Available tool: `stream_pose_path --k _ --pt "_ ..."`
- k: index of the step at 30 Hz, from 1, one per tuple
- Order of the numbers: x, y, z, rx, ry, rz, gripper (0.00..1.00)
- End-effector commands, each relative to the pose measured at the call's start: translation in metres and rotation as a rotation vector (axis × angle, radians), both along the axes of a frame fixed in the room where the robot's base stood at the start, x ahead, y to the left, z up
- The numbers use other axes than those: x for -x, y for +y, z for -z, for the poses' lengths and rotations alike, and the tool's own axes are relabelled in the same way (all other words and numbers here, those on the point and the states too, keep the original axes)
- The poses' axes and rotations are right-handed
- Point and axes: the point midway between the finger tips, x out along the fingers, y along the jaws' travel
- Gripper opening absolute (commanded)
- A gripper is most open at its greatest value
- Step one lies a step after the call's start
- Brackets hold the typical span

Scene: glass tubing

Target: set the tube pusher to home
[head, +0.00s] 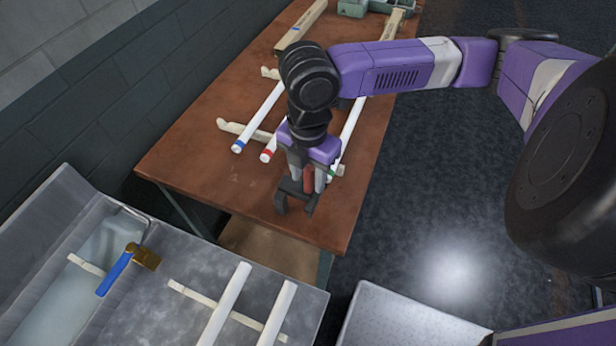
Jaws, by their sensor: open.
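My gripper (297,202) is open and points down above the near part of the brown table (200,172). Nothing is clearly held between its fingers. I cannot tell for sure which thing is the tube pusher. A tool with a blue handle and a brass-coloured block (127,267) lies over the edge of the grey basin at lower left, well apart from my gripper. White tubes with a blue band (258,119), a red band (267,154) and a green band (350,130) lie on the table, partly hidden by my arm.
Pale wooden supports (235,128) lie across under the tubes. The grey sink counter (185,252) carries two more white tubes (228,300) and pale strips. A green box (352,8) is at the table's far end. A block wall runs along the left; dark floor (440,200) is clear at right.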

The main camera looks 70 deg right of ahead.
Motion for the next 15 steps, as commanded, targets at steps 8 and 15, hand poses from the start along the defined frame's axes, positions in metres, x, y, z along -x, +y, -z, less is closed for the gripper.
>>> stream_pose_path --k 8,15 --pt "-0.0001 -0.0001 0.0130 0.001 -0.001 0.000 0.41" --pt "-0.0001 0.0000 0.0129 0.000 -0.001 0.000 0.28"
